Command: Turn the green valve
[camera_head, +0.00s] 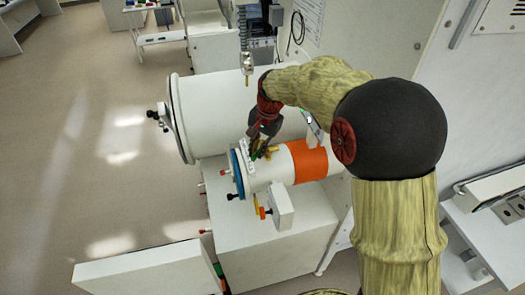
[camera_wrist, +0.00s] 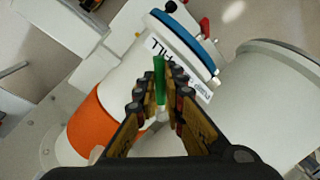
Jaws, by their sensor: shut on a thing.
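The green valve (camera_wrist: 159,82) shows in the wrist view as a narrow green handle on a light stem, on top of the white cylinder with the orange band. My gripper (camera_wrist: 162,88) has its fingers on both sides of the handle and is shut on it. In the head view my gripper (camera_head: 262,150) reaches down onto the top of the small cylinder (camera_head: 268,172), and it mostly hides the valve. Only a bit of green shows there between the fingers.
A larger white cylinder (camera_head: 215,95) lies just behind the small one. The small cylinder has a blue-rimmed door (camera_head: 236,174) at its left end and an orange band (camera_head: 307,161). A white box (camera_head: 281,205) stands in front. Open floor (camera_head: 90,150) lies to the left.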

